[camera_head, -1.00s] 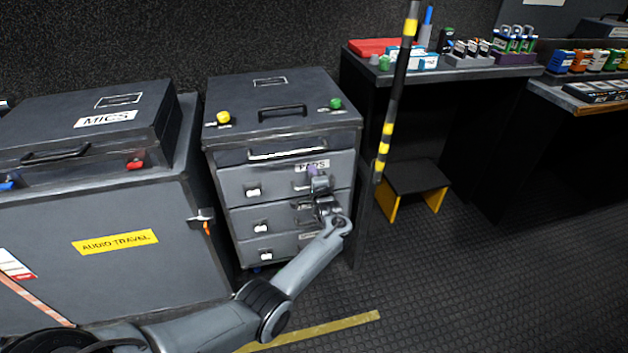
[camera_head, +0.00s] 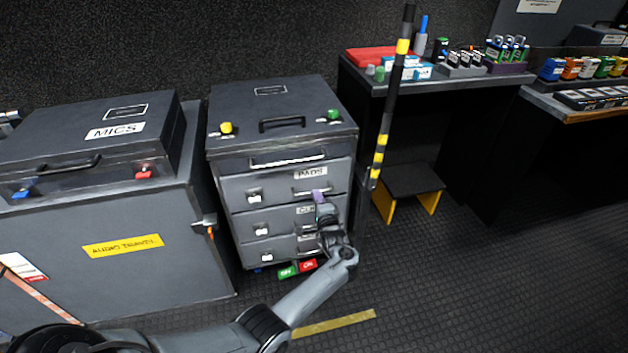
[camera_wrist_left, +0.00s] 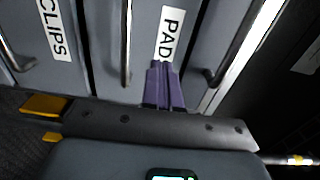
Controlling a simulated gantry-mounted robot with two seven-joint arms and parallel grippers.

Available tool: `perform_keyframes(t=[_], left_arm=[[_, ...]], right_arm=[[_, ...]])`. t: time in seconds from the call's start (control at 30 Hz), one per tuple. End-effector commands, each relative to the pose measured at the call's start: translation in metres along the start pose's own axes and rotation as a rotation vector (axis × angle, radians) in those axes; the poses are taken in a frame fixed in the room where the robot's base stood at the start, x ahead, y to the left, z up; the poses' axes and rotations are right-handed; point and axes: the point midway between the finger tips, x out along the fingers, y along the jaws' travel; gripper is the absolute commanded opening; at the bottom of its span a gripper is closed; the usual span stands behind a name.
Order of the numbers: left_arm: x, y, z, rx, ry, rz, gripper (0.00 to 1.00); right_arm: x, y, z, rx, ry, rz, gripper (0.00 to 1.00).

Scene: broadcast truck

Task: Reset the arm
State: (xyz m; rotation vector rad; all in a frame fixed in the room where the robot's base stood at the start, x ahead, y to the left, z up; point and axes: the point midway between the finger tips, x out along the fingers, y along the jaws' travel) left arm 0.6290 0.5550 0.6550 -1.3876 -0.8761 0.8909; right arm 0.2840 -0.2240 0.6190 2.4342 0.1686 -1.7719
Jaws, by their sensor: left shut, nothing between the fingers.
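My left gripper (camera_head: 319,197) is in front of the grey drawer case (camera_head: 235,188), near its right side. Its purple fingertips are together with nothing between them. In the left wrist view the shut fingers (camera_wrist_left: 165,86) point at the drawer fronts, beside the PADS label (camera_wrist_left: 168,32) and a drawer handle. I cannot tell whether they touch the case. The PADS drawer (camera_head: 285,184) and the drawers below it look shut. My left forearm reaches in from the lower left. My right gripper is not in view.
A MICS case (camera_head: 160,155) sits on the AUDIO TRAVEL cabinet (camera_head: 165,275) at left. A striped pole (camera_head: 390,100) and a step stool (camera_head: 410,182) stand right of the drawers. Green and red tags (camera_head: 297,268) show by the case's foot. Open floor lies at lower right.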

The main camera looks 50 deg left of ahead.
Motion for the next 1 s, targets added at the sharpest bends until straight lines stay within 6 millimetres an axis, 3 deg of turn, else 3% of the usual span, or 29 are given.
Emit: perform_keyframes(t=[0.03,0.3,0.6,0.73,0.83,1.0], left_arm=[[-0.011,-0.006,-0.001,0.0,0.002,0.0,0.0],[-0.05,-0.003,0.0,-0.001,0.0,-0.001,0.0],[-0.066,0.007,0.009,0.02,-0.002,0.007,0.0],[-0.077,0.031,0.038,0.09,-0.004,0.034,0.0],[-0.092,0.051,0.08,0.173,0.002,0.053,0.0],[-0.121,0.042,0.134,0.213,0.097,0.078,0.0]], right_arm=[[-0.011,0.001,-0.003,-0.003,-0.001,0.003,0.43],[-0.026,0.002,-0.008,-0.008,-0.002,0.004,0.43],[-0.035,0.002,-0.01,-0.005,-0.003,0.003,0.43],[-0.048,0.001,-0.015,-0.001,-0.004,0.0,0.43],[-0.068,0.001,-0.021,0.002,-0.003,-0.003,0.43],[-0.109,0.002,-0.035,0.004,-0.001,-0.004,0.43]])
